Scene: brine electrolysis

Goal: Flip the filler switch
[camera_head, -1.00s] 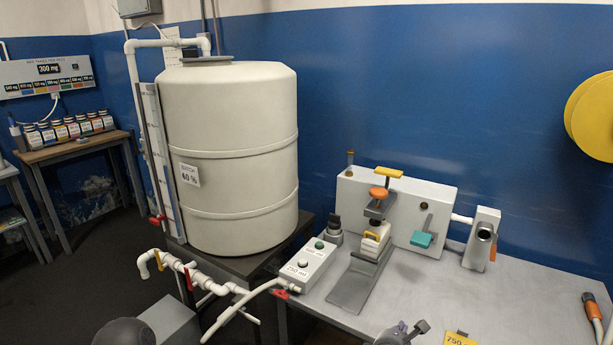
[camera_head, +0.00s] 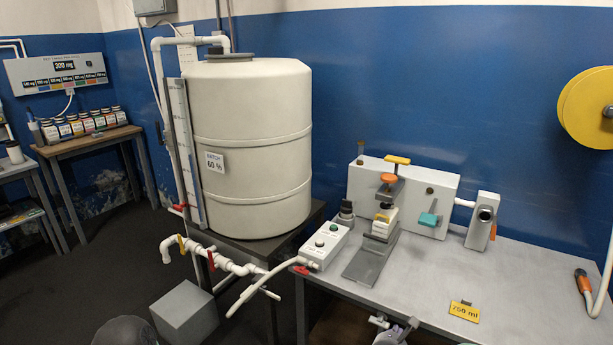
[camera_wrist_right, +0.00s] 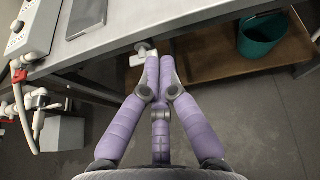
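No part is labelled as the filler switch. A white fitting (camera_head: 379,321) sits at the table's front edge. A white fitting also shows just beyond my fingertips in the right wrist view (camera_wrist_right: 142,54). My right gripper (camera_wrist_right: 160,62) has lavender fingers that converge, tips close together, with nothing seen held between them. In the head view only a small part of it (camera_head: 398,335) shows at the bottom edge. A white control box (camera_head: 325,246) with buttons stands at the table's left end. My left gripper is not in view.
The grey table (camera_head: 420,275) is largely bare, with a yellow 750 ml tag (camera_head: 464,311) near its front. A large cream tank (camera_head: 250,140) stands left, with white pipes (camera_head: 228,265) before it. A teal bin (camera_wrist_right: 262,42) is on the wooden shelf (camera_wrist_right: 215,75) under the table.

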